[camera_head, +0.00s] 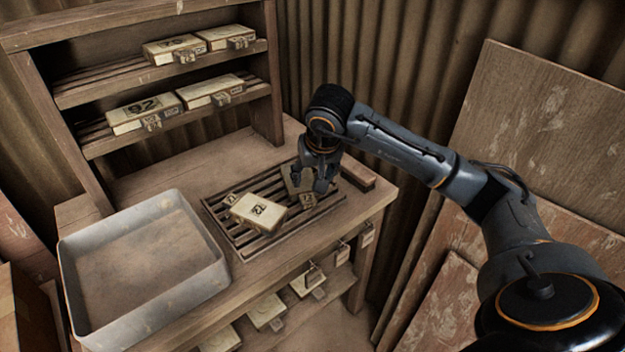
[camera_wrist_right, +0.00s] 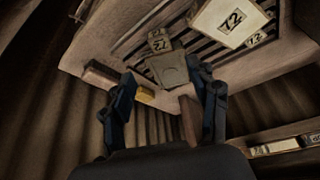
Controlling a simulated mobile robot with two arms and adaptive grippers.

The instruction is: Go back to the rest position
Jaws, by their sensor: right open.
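My right gripper (camera_head: 312,184) reaches down over the slatted rack (camera_head: 240,240) on the bench, its fingers apart. In the wrist view the right gripper (camera_wrist_right: 165,100) is open, with nothing held between its two blue fingers. A grey-beige mould (camera_head: 292,176) lies on the rack just behind the fingers and is partly hidden by them. The wrist view shows this mould (camera_wrist_right: 167,68) beyond the fingertips, with a small numbered tag (camera_wrist_right: 159,42); I cannot tell whether a finger touches it. A pale mould marked 72 (camera_head: 258,212) lies beside it on the rack. My left gripper is not in view.
A large empty grey tray (camera_head: 80,290) stands at the bench's left. A brown block (camera_head: 357,176) lies right of the rack. Shelves (camera_head: 110,142) behind hold several tagged moulds. More moulds sit below the bench top. Boards (camera_head: 540,130) lean at the right.

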